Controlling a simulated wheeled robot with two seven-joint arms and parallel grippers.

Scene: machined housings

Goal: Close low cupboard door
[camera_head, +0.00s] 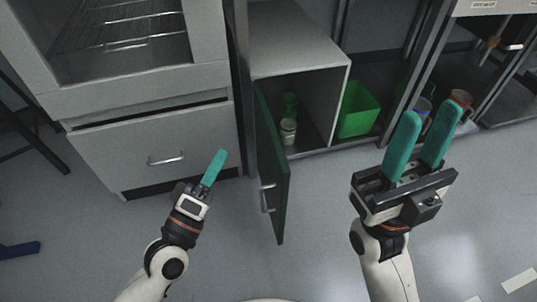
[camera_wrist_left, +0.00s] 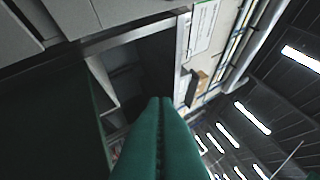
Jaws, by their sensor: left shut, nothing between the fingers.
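The low cupboard (camera_head: 297,52) is a grey box in the middle of the head view. Its dark green door (camera_head: 271,170) stands wide open, swung out toward me from the left edge of the opening, with a metal handle (camera_head: 266,198) on its left face. My left gripper (camera_head: 217,165) is shut and empty, left of the door and apart from it, in front of the drawer unit. Its closed fingers also show in the left wrist view (camera_wrist_left: 160,140). My right gripper (camera_head: 430,135) is open and empty, raised to the right of the cupboard.
Inside the cupboard are a green item (camera_head: 289,104) and a pale jar (camera_head: 288,131). A green bin (camera_head: 357,110) stands to its right, with a red-topped container (camera_head: 460,97) further right. A grey drawer (camera_head: 158,148) is at the left. The floor before the door is clear.

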